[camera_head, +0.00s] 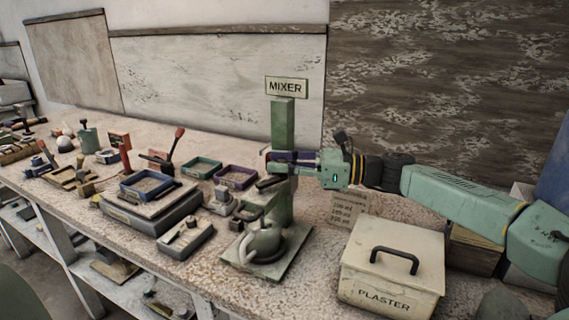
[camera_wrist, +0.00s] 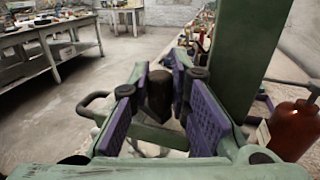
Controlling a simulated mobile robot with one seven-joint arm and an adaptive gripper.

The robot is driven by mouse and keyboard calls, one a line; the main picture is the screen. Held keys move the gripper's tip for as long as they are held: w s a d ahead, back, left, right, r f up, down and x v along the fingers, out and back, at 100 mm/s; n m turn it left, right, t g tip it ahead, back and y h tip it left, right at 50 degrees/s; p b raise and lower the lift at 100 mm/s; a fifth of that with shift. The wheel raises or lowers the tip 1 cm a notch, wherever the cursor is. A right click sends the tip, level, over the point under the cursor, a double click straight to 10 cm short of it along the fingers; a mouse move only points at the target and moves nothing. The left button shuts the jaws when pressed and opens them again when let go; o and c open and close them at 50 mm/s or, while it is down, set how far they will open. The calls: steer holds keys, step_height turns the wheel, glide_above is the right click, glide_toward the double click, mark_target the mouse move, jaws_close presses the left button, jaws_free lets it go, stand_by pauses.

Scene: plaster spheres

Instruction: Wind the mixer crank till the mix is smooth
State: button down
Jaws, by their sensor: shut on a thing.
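The mixer (camera_head: 283,128) is a green column under a MIXER sign, on a flat base plate with a rounded grey bowl (camera_head: 264,243) on it. My gripper (camera_head: 272,158) reaches in from the right, level with the column's upper middle. In the wrist view its purple pads (camera_wrist: 160,92) stand either side of the dark upright crank grip (camera_wrist: 157,102), shut on it. The green column (camera_wrist: 238,60) rises just right of the pads there. In the head view the grip is mostly hidden by my fingers. The mix inside the bowl cannot be seen.
A cream PLASTER box (camera_head: 390,275) with a black handle stands in front of my arm, right of the mixer. Several trays, including a green one (camera_head: 201,168), and tools crowd the bench to the left. A brown bottle (camera_wrist: 293,130) shows at the wrist view's right.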

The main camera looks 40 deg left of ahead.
steer(key=shift+w+a+n+g+h, duration=0.1)
steer(key=shift+a+n+g+h, duration=0.2)
steer(key=shift+n+g+h, duration=0.5)
steer(key=c, duration=1.5)
jaws_free()
steer(key=shift+d+y, duration=0.1)
steer(key=shift+y, duration=0.2)
steer(key=shift+r, duration=0.1)
steer(key=shift+m, duration=0.3)
